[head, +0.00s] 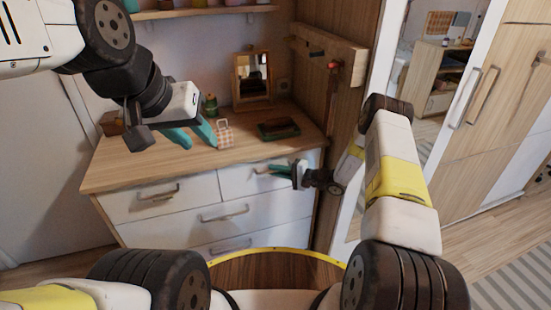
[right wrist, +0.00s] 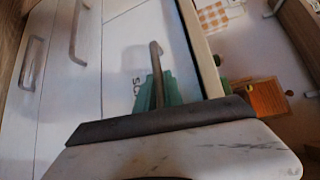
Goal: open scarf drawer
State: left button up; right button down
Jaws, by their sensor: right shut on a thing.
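The white dresser (head: 150,203) has a wooden top (head: 150,165). Its top right drawer (head: 236,182) looks flush with the front. In the right wrist view the drawer front (right wrist: 127,55) carries partly hidden letters that seem to start "SC". My right gripper (head: 280,172) is at this drawer, shut on its metal handle (right wrist: 156,66); its green fingers lie on either side of the handle in the right wrist view. My left gripper (head: 192,137) is above the dresser top, its teal fingers apart and empty.
A checked cup-like item (head: 224,134), a dark tray (head: 278,129) and a small mirror (head: 252,77) stand on the dresser top. The top left drawer (head: 140,200) and lower drawers look shut. A wooden panel with a hook rail (head: 328,52) stands right of the dresser.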

dwell(0.4)
jog(key=s+d, duration=0.4)
jog(key=s, duration=1)
jog(key=s+d, duration=0.5)
jog(key=s, duration=0.8)
jog(key=shift+s, duration=0.35)
jog(key=c, duration=1.7)
grip_release()
jog(key=shift+c, duration=0.2)
jog(key=v, duration=0.8)
